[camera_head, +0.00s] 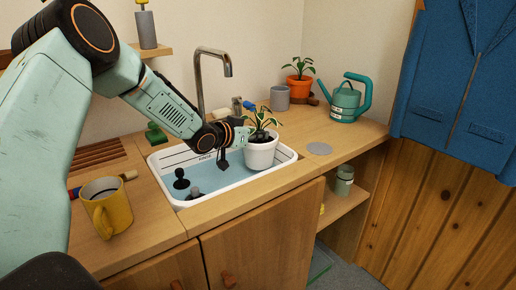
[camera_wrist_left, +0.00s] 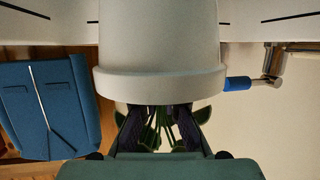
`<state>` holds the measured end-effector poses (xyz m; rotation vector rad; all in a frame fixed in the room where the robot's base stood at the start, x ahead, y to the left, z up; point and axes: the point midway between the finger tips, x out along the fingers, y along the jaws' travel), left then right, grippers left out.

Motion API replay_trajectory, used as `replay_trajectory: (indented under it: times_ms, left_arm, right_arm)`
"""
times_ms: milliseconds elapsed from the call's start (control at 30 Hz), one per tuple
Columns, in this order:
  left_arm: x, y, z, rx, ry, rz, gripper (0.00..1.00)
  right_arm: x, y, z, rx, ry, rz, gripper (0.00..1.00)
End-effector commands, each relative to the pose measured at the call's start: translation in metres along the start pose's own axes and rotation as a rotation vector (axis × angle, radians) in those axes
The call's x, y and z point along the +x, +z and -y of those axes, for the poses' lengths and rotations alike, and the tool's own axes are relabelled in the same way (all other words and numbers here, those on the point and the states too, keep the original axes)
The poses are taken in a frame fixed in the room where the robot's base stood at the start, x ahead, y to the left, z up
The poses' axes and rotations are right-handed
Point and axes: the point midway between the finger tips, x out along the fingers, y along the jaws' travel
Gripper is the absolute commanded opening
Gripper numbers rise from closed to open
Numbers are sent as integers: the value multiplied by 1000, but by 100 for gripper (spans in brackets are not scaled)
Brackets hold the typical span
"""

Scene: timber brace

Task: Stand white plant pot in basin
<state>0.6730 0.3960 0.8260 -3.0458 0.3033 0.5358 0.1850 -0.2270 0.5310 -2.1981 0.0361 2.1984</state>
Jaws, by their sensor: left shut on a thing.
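The white plant pot (camera_head: 261,153), with a green and white leafy plant, is upright at the right part of the white basin (camera_head: 180,156). I cannot tell whether its base touches the basin floor. My left gripper (camera_head: 242,134) is at the pot's upper left, shut on the pot. In the left wrist view the pot (camera_wrist_left: 160,50) fills the upper middle, rim towards me; the dark fingers (camera_wrist_left: 158,128) reach its rim among the leaves. My right gripper is not in view.
Dark plug-like items (camera_head: 181,179) sit in the basin's left part. A tall tap (camera_head: 201,80) rises behind it. A yellow mug (camera_head: 107,207) stands left. A grey cup (camera_head: 280,98), orange potted plant (camera_head: 300,86) and teal watering can (camera_head: 346,102) stand back right. Counter right of the basin holds a grey disc (camera_head: 319,149).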

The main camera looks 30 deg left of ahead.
Motion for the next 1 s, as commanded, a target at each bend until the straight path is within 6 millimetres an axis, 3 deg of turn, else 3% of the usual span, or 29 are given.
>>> replay_trajectory:
  times_ms: [200, 567, 600, 833, 1000]
  left_arm:
    - [12, 26, 1, 2, 0, -2, 0]
    - [13, 28, 2, 1, 0, -1, 0]
    - [13, 29, 2, 0, 0, 2, 10]
    - [13, 29, 2, 0, 0, 2, 29]
    - [13, 29, 2, 0, 0, 2, 30]
  right_arm:
    - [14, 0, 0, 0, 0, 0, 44]
    - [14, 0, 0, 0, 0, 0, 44]
    - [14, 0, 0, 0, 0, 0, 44]
    - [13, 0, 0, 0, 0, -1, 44]
    - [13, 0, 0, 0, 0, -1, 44]
